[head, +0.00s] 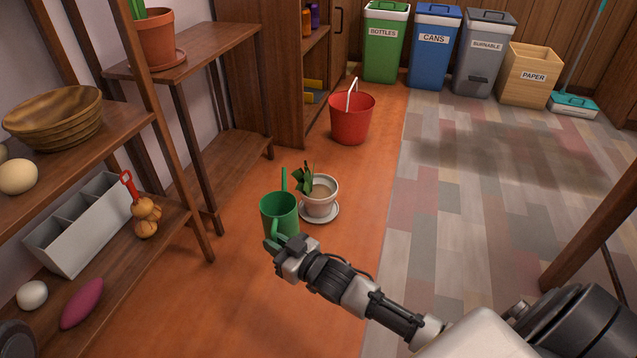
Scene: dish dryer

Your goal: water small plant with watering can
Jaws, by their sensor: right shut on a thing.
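The small plant (307,178) has green leaves and grows in a white pot (320,203) on a white saucer (333,215) on the orange wooden floor. The green watering can (280,211) is just left of the pot and in front of it, with its spout (284,180) pointing away from me. My right gripper (279,246) is shut on the can's handle at its near side. I cannot tell whether the can touches the floor or whether water is coming out. My left gripper is not in view.
A shelf with a wooden bowl (55,118) and a grey divided box (75,240) stands at the left. A potted plant (156,40) is on a wooden stand behind it. A red bucket (352,120) stands beyond the small plant. Labelled bins, including a blue one (433,60), line the back.

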